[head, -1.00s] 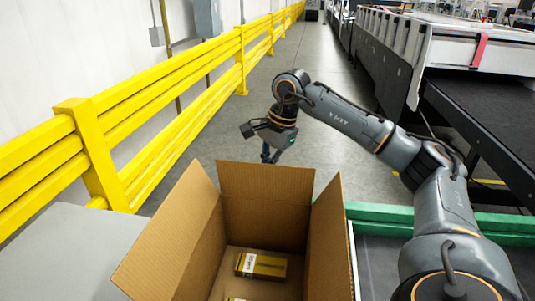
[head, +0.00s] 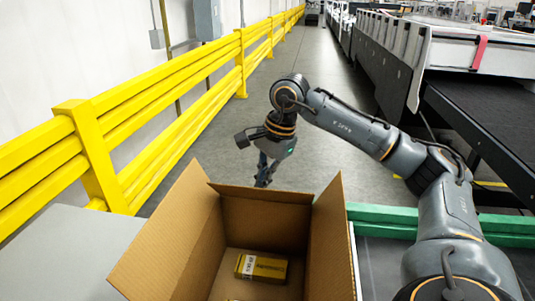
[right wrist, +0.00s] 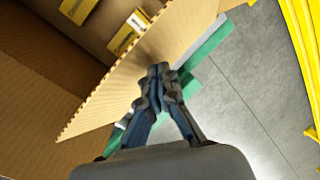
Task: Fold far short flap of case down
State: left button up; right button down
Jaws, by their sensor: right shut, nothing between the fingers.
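The open brown case (head: 325,240) stands at the bottom centre of the head view. Its far short flap (head: 262,193) shows as a narrow, foreshortened strip along the far edge; I cannot tell its exact tilt. Both side flaps (head: 165,235) stand up and splay outward. My right gripper (head: 263,184) is shut and empty at the far side of the case, its tips partly hidden behind the far flap. In the right wrist view the shut fingertips (right wrist: 158,72) are over or against corrugated cardboard (right wrist: 125,85); contact is unclear. My left gripper is out of view.
Yellow cartons (head: 262,267) lie inside the case. A yellow guard rail (head: 100,160) runs along the left, beside a grey surface (head: 70,245). A green bar (head: 380,218) and a dark conveyor (head: 480,120) are at right. The floor (head: 325,90) beyond is clear.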

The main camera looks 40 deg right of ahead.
aim_at(263, 190)
jog(key=shift+s+a+f+b, duration=0.3)
jog(key=shift+s+a+f, duration=0.1)
jog(key=shift+s+a, duration=0.15)
jog(key=shift+a+r, duration=0.1)
jog(key=shift+s+a+f+b, duration=0.3)
jog(key=shift+a+f+b, duration=0.05)
jog(key=shift+f+b, duration=0.15)
jog(key=shift+s+a+f+b, duration=0.3)
jog(key=shift+a+f+b, duration=0.05)
jog(key=shift+f+b, duration=0.1)
jog(key=shift+s+a, duration=0.1)
jog(key=shift+a, duration=0.05)
jog(key=shift+s+a+f+b, duration=0.2)
jog(key=shift+a+f+b, duration=0.05)
jog(key=shift+f+b, duration=0.15)
jog(key=shift+s+a+f+b, duration=0.15)
jog(key=shift+a+f+b, duration=0.05)
jog(key=shift+f+b, duration=0.2)
